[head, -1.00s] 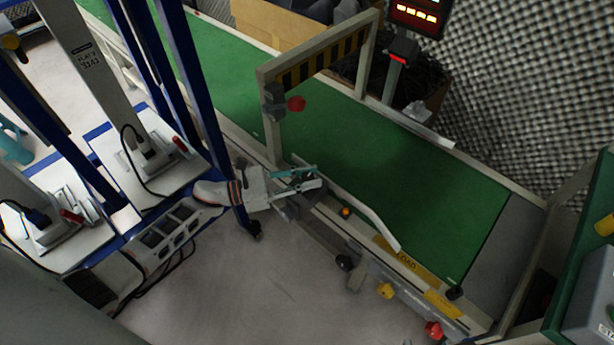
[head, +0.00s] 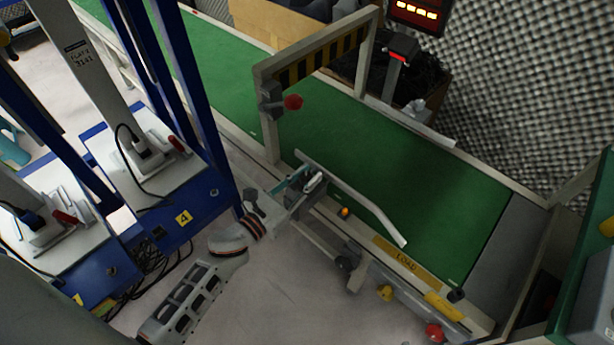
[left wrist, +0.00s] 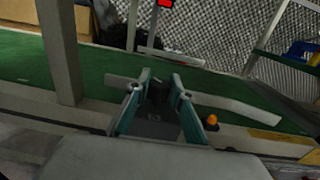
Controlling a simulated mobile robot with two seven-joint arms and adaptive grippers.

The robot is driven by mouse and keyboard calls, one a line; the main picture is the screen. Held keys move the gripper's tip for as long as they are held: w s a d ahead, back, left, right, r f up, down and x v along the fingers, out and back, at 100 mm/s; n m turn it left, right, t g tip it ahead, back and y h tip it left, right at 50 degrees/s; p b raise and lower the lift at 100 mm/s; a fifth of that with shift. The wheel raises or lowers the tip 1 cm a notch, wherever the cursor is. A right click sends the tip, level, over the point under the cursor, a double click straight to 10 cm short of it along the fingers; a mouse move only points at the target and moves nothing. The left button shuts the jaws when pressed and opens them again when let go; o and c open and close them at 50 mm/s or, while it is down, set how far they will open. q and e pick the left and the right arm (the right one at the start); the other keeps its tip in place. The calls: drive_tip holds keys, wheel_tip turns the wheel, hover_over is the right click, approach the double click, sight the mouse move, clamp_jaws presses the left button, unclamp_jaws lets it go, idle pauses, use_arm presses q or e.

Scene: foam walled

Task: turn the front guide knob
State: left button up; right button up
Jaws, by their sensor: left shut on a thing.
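The front guide is a pale rail (head: 362,199) with a bent end, along the near side of the green belt (head: 400,165). It also shows in the left wrist view (left wrist: 228,103). My left gripper (head: 312,182) is at the near edge of the conveyor, beside the upper part of this rail. In the left wrist view its two teal fingers (left wrist: 160,95) are closed around a small dark knob (left wrist: 158,90), the front guide knob. The fingers hide most of the knob, so its angle cannot be read. My right gripper is not in view.
An orange button (head: 344,212), a yellow knob (head: 385,292) and a red knob (head: 434,331) line the near side. Blue-framed stations (head: 150,190) stand at left.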

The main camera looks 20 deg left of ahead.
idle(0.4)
use_arm(q)
drive_tip(key=o, duration=1.1)
drive_tip(key=shift+o, duration=0.2)
drive_tip(key=v, duration=1.2)
